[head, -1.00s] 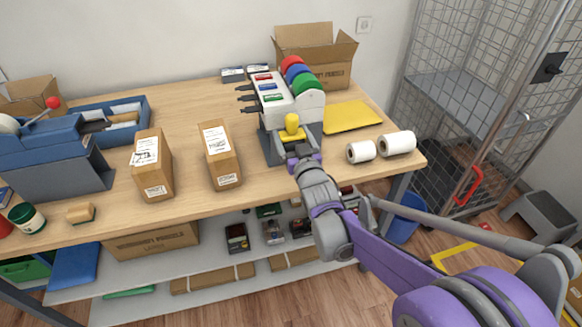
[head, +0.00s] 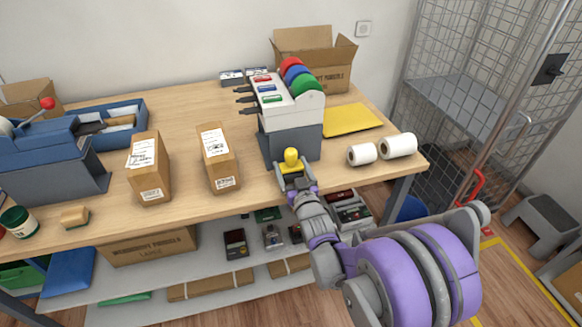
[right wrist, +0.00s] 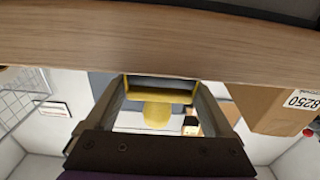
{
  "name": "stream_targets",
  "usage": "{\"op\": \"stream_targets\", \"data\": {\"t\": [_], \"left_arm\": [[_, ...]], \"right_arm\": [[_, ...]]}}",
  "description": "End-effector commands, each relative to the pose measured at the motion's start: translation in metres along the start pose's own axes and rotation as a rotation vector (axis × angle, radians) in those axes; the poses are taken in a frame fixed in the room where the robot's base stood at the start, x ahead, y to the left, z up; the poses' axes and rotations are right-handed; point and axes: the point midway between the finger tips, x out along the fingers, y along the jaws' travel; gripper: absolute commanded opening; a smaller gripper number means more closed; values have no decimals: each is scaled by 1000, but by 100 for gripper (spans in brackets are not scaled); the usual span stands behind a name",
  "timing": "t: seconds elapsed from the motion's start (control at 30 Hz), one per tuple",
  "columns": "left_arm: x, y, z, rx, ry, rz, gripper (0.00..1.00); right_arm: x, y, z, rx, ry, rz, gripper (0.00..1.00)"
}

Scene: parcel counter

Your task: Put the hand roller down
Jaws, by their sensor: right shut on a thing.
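The hand roller (head: 291,159) shows in the head view as a yellow piece standing up from my right gripper (head: 294,175). My right gripper is shut on it, near the table's front edge, in front of the grey dispenser. In the right wrist view the yellow roller (right wrist: 158,112) sits between the fingers of my right gripper (right wrist: 160,92). I cannot tell whether the roller touches the tabletop. My left gripper is not in view.
The label dispenser (head: 290,122) stands just behind the gripper. Two labelled cartons, one of them the nearer carton (head: 219,160), stand to its left. White rolls (head: 397,146) and a yellow envelope (head: 347,120) lie to the right. Bare tabletop (head: 255,165) shows beside the gripper.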

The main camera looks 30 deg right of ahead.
Motion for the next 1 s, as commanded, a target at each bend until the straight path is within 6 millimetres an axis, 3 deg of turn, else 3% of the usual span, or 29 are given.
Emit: {"op": "stream_targets", "data": {"t": [0.23, 0.27, 0.33, 0.37, 0.47, 0.5, 0.57, 0.83, 1.0], "left_arm": [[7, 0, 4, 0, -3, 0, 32], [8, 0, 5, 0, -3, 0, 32], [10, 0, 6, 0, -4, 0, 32], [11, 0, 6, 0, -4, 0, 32], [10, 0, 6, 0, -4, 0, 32], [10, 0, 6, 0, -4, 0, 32], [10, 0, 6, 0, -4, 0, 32], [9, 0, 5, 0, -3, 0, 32], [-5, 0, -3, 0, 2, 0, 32]], "right_arm": [[0, 0, 9, 0, -2, 0, 24], [0, 0, 10, 0, -2, 0, 14], [0, 0, 13, 0, -4, 0, 14], [0, 0, 14, 0, -4, 0, 3], [0, 0, 14, -1, -6, 0, 0], [0, 0, 14, -1, -6, 0, 91], [0, 0, 14, 0, -6, 0, 100], [0, 0, 11, 0, -2, 0, 100], [0, 0, -6, 0, 0, 0, 100]]}}
